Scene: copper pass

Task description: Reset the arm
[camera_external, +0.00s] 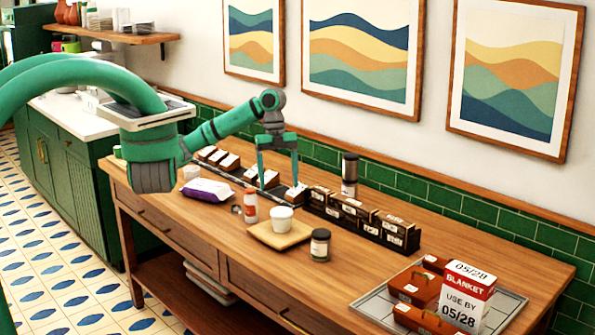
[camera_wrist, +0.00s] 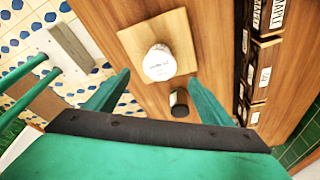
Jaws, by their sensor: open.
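My gripper (camera_external: 277,164) is green and points down over the wooden table, with its two fingers apart and nothing between them in the external view. It hangs above the table near a row of dark labelled boxes. In the wrist view my gripper (camera_wrist: 160,98) also shows open, its fingers spread at left and right. Beyond the fingers, a white cup (camera_wrist: 159,63) stands on a square wooden board (camera_wrist: 132,40), and a dark-lidded jar (camera_wrist: 179,103) stands beside the board. The cup (camera_external: 282,217) and jar (camera_external: 320,245) also show in the external view, in front of the gripper.
Dark boxes (camera_external: 388,231) line the table's back. At right, a grey tray (camera_external: 376,308) holds brown boxes and a "BLANKET" box (camera_external: 466,297). Bare wood (camera_external: 400,268) lies between jar and tray.

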